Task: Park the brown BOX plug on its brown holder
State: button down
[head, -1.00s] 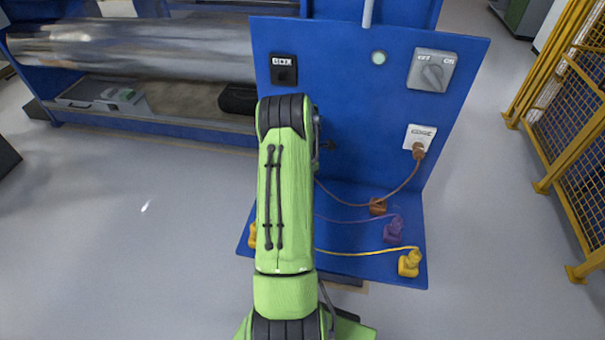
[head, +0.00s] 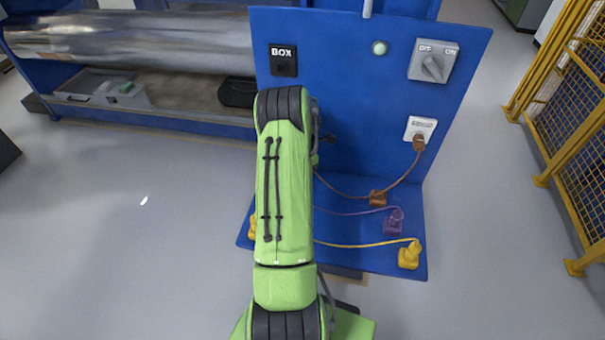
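A brown plug (head: 419,143) sits in the white socket (head: 420,128) at the right of the blue panel. Its brown cable runs down past the brown holder (head: 378,198) on the blue shelf, then left behind my green arm. I cannot tell whether a plug stands on that holder. The black socket labelled BOX (head: 283,60) is at the panel's upper left and shows no plug in it. My arm covers the middle of the panel and shelf. My gripper is hidden behind it, so its hold on anything does not show.
Purple (head: 393,222) and yellow (head: 409,255) pieces with cables stand on the shelf's right side; another yellow piece (head: 252,227) is at its left. A grey rotary switch (head: 433,62) is at upper right. A yellow fence (head: 560,120) stands right. Floor at left is clear.

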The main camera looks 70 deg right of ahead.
jog(key=shift+f+b, duration=0.55)
jog(key=shift+b, duration=0.25)
dwell(0.4)
jog(key=shift+s+a+f, duration=0.1)
jog(key=shift+f, duration=0.05)
